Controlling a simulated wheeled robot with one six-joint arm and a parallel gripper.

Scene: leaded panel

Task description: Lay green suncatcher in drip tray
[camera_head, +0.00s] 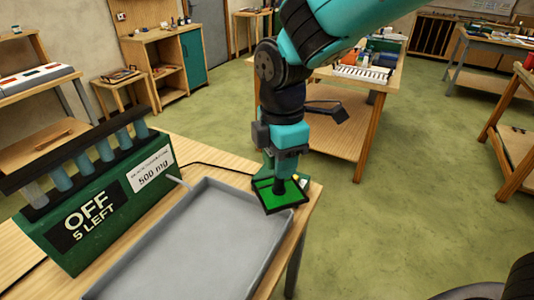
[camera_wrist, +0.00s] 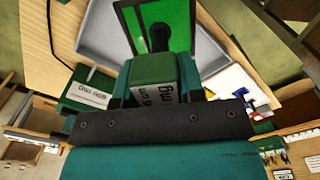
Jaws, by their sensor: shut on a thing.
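The green suncatcher (camera_head: 266,195), a square green pane with a dark rim, hangs level under my gripper (camera_head: 280,160). It overlaps the far right corner of the grey drip tray (camera_head: 205,192); I cannot tell its height above it. My gripper is shut on a green labelled tool (camera_wrist: 153,70), whose black stem and cup meet the middle of the pane. In the wrist view the suncatcher (camera_wrist: 180,25) is at the top, cut off by the frame edge, with the tray (camera_wrist: 95,35) to its left. The tray's visible floor is empty.
A green dispenser box (camera_head: 100,205) marked "OFF 5 LEFT", with several blue tubes, stands left of the tray on the wooden bench (camera_head: 185,150). A dark cable runs behind the tray. Small items lie by the bench's right corner. Another table (camera_head: 360,90) stands behind my arm.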

